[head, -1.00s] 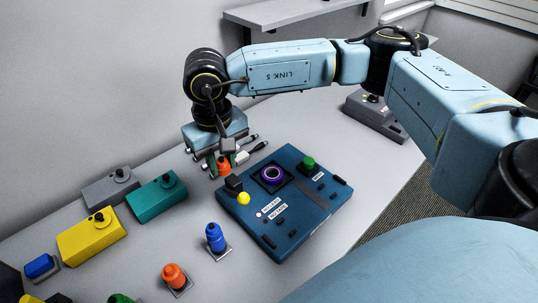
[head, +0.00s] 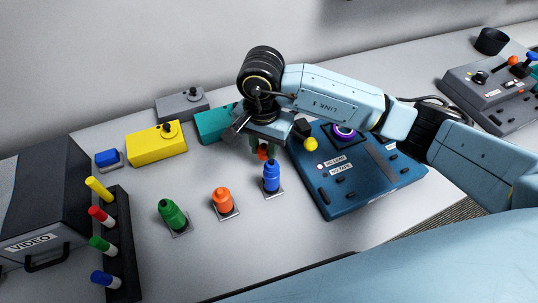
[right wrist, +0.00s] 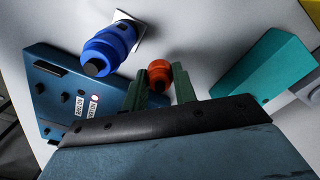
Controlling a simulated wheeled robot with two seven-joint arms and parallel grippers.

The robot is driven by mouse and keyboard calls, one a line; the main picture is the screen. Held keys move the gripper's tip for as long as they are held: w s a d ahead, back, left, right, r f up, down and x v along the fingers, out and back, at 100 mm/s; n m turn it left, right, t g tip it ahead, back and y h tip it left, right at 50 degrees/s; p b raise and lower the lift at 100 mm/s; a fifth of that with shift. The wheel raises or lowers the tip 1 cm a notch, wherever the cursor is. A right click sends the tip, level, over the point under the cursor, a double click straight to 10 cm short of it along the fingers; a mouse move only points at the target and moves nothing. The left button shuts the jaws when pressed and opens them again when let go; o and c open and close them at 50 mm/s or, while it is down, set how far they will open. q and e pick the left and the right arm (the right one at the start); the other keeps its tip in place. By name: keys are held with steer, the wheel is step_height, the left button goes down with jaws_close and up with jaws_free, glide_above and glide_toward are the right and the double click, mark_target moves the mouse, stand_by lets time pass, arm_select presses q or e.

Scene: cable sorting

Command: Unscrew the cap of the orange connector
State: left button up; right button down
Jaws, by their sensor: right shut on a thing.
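The orange connector (head: 223,204) stands upright on a small square plate on the table, between the green and blue connectors. My right gripper (head: 263,150) is behind the blue connector (head: 271,177), away from the orange connector. It is shut on a small orange piece (head: 264,153), held between its green fingers. In the right wrist view the orange piece (right wrist: 159,72) looks round with a dark middle; I cannot tell whether it is a cap. The blue connector is close beside it there. My left gripper is not in view.
A blue panel (head: 390,186) with a yellow knob lies right of my right gripper. Teal (head: 212,126) and yellow boxes (head: 155,147) stand behind. A green connector (head: 172,214), a marker rack (head: 122,250) and a video box (head: 45,205) are left. The table's front middle is clear.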

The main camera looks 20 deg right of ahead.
mark_target(263, 145)
steer(key=shift+f, duration=2.45)
steer(key=shift+f+b, duration=0.15)
steer(key=shift+b, duration=0.15)
steer(key=c, duration=1.1)
jaws_free()
step_height(263, 145, up, 12)
steer(key=shift+r+p, duration=0.25)
steer(key=shift+p, duration=0.15)
